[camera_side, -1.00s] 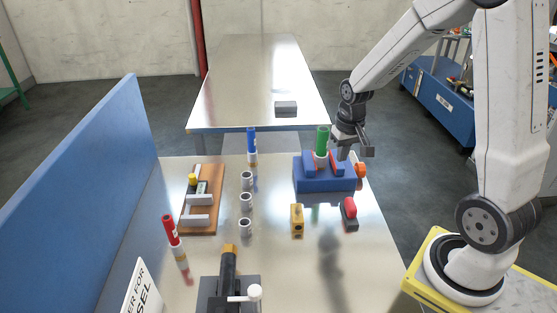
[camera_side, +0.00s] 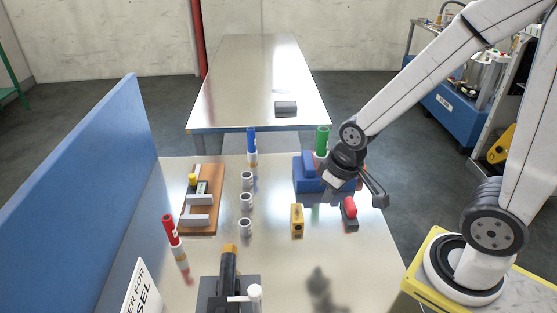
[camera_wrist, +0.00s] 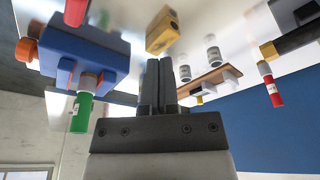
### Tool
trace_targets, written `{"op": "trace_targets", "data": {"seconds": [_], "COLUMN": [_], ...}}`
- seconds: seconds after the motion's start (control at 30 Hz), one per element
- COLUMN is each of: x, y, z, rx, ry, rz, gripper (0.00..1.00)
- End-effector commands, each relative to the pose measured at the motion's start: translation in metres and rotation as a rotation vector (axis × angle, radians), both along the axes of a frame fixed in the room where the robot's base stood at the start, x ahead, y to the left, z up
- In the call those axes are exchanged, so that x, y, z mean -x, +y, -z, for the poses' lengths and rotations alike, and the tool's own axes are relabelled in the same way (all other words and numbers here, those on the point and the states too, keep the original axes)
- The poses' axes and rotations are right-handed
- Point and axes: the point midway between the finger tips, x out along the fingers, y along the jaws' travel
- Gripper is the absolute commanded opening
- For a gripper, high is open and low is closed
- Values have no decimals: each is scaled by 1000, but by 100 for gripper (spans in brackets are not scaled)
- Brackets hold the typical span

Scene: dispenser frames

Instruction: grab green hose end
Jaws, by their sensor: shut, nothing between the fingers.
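The green hose end (camera_side: 322,139) is a green cylinder standing upright in the blue holder (camera_side: 312,184) at the right of the near table. In the wrist view the green hose end (camera_wrist: 82,112) is left of my fingers, with its pale collar at the blue holder (camera_wrist: 92,48). My gripper (camera_side: 378,196) is to the right of the holder and nearer the side camera, apart from the green hose end. In the wrist view my gripper's two dark fingers (camera_wrist: 157,85) are together, with nothing between them. My wrist hides the right part of the holder in the side view.
Several grey cups (camera_side: 246,201), a blue tube (camera_side: 251,143), a red tube (camera_side: 171,231) and a wooden board (camera_side: 203,222) are farther left. A blue wall (camera_side: 90,190) bounds the left.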

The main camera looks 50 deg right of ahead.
Motion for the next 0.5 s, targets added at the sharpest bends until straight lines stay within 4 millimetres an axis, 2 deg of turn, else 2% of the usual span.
{"op": "trace_targets", "data": {"seconds": [0.37, 0.4, 0.47, 0.5], "x": [0, 0, 0, 0], "y": [0, 0, 0, 0], "z": [0, 0, 0, 0], "rx": [0, 0, 0, 0], "ry": [1, 1, 1, 1], "rz": [1, 1, 1, 1], "gripper": [0, 3, 22, 35]}}
